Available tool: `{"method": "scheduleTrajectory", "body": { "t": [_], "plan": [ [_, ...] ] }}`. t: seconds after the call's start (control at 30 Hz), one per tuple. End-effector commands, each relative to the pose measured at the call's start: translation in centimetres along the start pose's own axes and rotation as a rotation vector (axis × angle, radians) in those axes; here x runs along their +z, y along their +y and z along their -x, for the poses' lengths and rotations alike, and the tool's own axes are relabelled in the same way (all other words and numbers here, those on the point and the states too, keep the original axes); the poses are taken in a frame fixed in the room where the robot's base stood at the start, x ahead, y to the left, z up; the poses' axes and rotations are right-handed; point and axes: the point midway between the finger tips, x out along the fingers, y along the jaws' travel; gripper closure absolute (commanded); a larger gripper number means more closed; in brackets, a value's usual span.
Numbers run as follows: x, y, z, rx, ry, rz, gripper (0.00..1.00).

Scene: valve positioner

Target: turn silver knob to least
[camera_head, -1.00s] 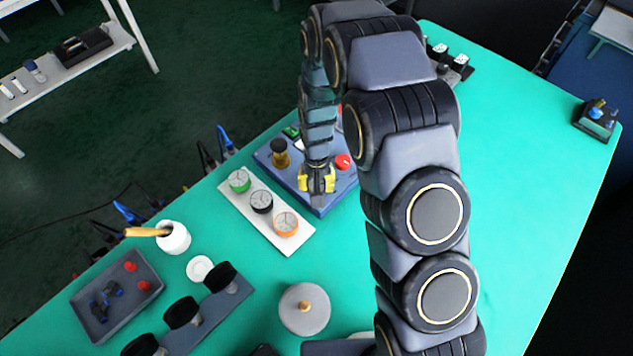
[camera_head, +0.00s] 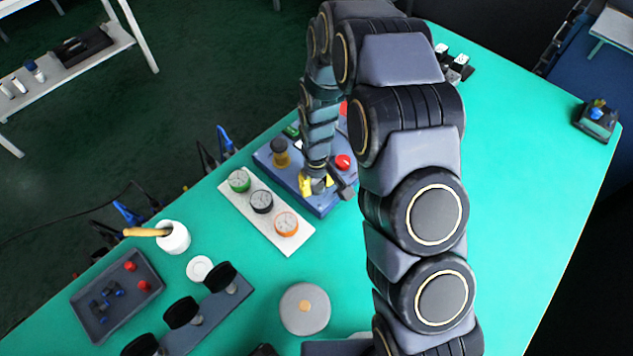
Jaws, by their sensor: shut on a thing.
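A blue control box (camera_head: 287,172) stands on the green table. It carries a yellow knob with a black top (camera_head: 280,152) at its left and a red button (camera_head: 343,162) at its right. My gripper (camera_head: 319,186) points down at the front part of the box, between its yellow and dark finger parts. It is shut at the place of the silver knob. The fingers and wrist hide most of that knob, so its pointer and setting cannot be read.
A white plate (camera_head: 254,209) with green, black and orange-rimmed dials lies just left of the box. A grey tray (camera_head: 150,268), a white pot (camera_head: 174,238) and a round grey disc (camera_head: 305,309) stand nearer. The table's right side is mostly clear.

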Motion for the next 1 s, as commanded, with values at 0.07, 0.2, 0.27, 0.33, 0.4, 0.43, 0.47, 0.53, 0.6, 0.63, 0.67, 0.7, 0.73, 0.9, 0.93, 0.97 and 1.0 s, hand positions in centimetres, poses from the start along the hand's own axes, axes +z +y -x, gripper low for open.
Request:
{"method": "scheduleTrajectory", "body": {
  "t": [0.07, 0.2, 0.27, 0.33, 0.4, 0.43, 0.47, 0.53, 0.6, 0.63, 0.67, 0.7, 0.73, 0.9, 0.93, 0.97, 1.0],
  "plan": [
    [0.0, -0.1, -0.1, -0.001, 0.0, 0.005, 0.96],
    [0.0, -0.1, -0.1, -0.001, -0.001, 0.006, 0.96],
    [0.0, -0.1, -0.1, -0.001, -0.001, 0.005, 0.96],
    [0.0, -0.1, -0.1, -0.001, -0.001, 0.005, 0.96],
    [0.0, -0.1, -0.1, -0.001, -0.001, 0.005, 0.58],
    [0.0, -0.1, -0.1, -0.001, -0.001, 0.004, 0.46],
    [0.0, -0.1, -0.1, -0.001, -0.001, 0.004, 0.33],
    [0.0, -0.1, 0.0, -0.001, -0.001, 0.004, 0.33],
    [0.0, -0.1, 0.0, -0.001, -0.001, 0.004, 0.33],
    [0.0, -0.1, 0.0, -0.001, -0.001, 0.004, 0.33],
    [0.0, -0.1, 0.0, 0.0, 0.0, 0.004, 0.33],
    [0.0, 0.0, 0.0, 0.0, -0.001, 0.004, 0.33],
    [0.0, 0.0, 0.0, 0.0, 0.0, 0.004, 0.33],
    [0.0, 0.0, 0.7, 0.0, 0.001, 0.003, 0.33],
    [-0.1, 0.0, 1.1, 0.0, 0.001, 0.003, 0.33],
    [-0.1, 0.0, 1.5, 0.0, 0.002, 0.003, 0.33],
    [-0.1, 0.0, 2.1, 0.001, 0.005, 0.003, 0.33]
  ]
}}
